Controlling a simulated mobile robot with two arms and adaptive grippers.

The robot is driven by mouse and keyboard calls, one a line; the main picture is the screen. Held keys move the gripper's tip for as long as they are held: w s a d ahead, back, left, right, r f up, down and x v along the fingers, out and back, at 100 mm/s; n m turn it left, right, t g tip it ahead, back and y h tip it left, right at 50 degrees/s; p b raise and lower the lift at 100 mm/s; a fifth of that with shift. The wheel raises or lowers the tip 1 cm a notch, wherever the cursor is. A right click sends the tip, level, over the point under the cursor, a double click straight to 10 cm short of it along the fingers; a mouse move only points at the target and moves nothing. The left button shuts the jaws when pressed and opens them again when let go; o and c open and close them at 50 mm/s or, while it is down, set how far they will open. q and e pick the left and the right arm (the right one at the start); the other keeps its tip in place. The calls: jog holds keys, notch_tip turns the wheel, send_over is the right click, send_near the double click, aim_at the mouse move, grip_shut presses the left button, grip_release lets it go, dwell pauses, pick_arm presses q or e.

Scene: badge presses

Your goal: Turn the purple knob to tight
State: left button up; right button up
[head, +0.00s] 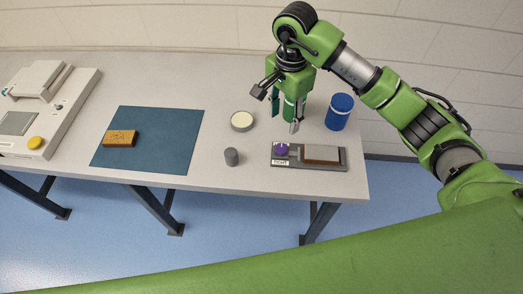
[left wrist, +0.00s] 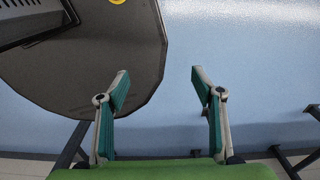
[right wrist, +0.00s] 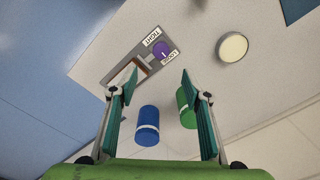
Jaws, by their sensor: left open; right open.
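The purple knob (head: 282,149) sits on the left part of a grey base plate (head: 335,167) near the table's right front edge. A TIGHT label (head: 280,163) lies in front of it. In the right wrist view the knob (right wrist: 160,48) lies between the TIGHT label (right wrist: 152,37) and a LOOSE label (right wrist: 169,60); I cannot tell for certain where its pale mark points. My right gripper (head: 285,114) is open and empty, pointing down, above and behind the knob and apart from it. My left gripper (left wrist: 160,74) is open and empty, above the floor.
A blue cylinder (head: 339,112) and a green cylinder (head: 289,109) stand behind. A grey cylinder (head: 231,157) and a round cream-topped tin (head: 242,121) are left. A dark round surface (left wrist: 120,75) is near my left gripper.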

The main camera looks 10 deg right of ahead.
jog(key=p, duration=0.2)
send_over(282, 148)
notch_tip(282, 148, down, 7)
notch_tip(282, 148, down, 6)
jog(key=shift+a+r+p, duration=0.1)
jog(key=shift+p, duration=0.7)
jog(key=shift+f, duration=0.7)
jog(key=c, duration=1.1)
pick_arm(q)
jog(key=w+r, duration=0.4)
jog(key=w, duration=0.1)
jog(key=shift+d+t, duration=0.2)
jog(key=shift+t, duration=0.2)
